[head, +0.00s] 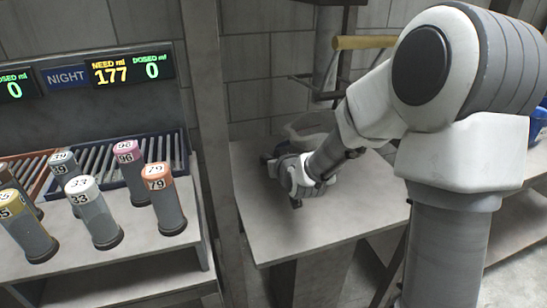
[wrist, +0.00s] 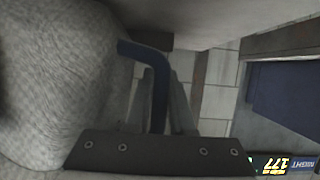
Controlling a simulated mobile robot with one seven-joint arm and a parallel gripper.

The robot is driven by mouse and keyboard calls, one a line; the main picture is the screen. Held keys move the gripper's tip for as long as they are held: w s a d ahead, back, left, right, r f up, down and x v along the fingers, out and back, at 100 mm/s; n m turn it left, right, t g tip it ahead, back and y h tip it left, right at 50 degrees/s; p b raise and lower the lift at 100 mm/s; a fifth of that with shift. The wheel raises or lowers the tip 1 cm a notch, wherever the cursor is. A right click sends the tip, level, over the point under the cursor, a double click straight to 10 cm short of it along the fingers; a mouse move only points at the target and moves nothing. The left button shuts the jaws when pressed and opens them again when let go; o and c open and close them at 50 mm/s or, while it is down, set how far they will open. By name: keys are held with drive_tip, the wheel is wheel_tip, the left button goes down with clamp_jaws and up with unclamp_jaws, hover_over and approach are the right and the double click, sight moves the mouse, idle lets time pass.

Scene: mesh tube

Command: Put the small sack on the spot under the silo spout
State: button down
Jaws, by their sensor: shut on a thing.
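The small sack, a pale grey woven bulk (wrist: 55,85), fills the left of the wrist view, close to the camera. In the head view, a grey rounded shape behind my wrist, probably the same sack (head: 308,126), is partly hidden by my arm. The grey silo spout (head: 325,70) hangs above the back of the table. I cannot make out the spot under it.
A yellow bar (head: 365,42) runs beside the spout. A grey post (head: 212,130) separates this table from the left bench, where several numbered tubes (head: 98,215) stand before a roller rack. Displays read NEED 177 and DOSED 0. The table's front is clear.

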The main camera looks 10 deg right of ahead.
drive_tip(key=shift+f, duration=0.25)
drive_tip(key=c, duration=0.7)
unclamp_jaws()
drive_tip(key=shift+s+r, duration=0.1)
drive_tip(key=shift+s, duration=0.05)
